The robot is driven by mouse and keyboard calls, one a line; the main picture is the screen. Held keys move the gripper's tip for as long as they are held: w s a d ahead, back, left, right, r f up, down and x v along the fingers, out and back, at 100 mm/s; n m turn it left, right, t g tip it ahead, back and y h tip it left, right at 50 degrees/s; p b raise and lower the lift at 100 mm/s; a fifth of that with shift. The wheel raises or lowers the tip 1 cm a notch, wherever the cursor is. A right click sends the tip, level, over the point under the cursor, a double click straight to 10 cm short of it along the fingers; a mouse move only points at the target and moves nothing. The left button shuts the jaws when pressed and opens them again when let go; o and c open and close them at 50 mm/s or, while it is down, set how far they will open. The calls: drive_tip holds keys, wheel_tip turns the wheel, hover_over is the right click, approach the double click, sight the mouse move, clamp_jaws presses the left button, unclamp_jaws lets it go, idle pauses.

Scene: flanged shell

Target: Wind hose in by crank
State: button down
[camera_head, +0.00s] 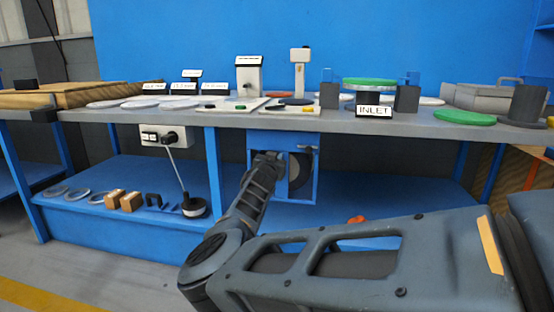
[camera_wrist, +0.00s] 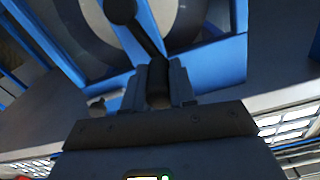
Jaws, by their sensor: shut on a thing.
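A hose reel (camera_head: 301,170) hangs in a blue frame under the bench, partly hidden by my arm. The reel also shows as a round rim (camera_wrist: 178,22) at the top of the wrist view. A dark crank (camera_wrist: 143,36) runs from a round hub at the top down to its grip between my fingers. My gripper (camera_wrist: 158,92) is shut on the crank's grip. In the head view my gripper (camera_head: 268,157) is at the left of the reel, where the grip is hard to make out. I cannot make out the hose clearly.
The grey bench top (camera_head: 225,118) above holds plates, labelled blocks and an INLET sign (camera_head: 374,111). A socket box (camera_head: 166,136) with a cord hangs at the left. Rings and wooden blocks (camera_head: 124,200) lie on the blue lower shelf. A small orange thing (camera_head: 356,219) shows behind my arm.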

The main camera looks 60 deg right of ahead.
drive_tip(key=shift+r, duration=0.45)
drive_tip(key=c, duration=1.3)
unclamp_jaws()
drive_tip(key=o, duration=0.4)
drive_tip(key=shift+f, duration=0.25)
drive_tip(key=shift+p+v, duration=1.3)
drive_tip(key=shift+v, duration=2.55)
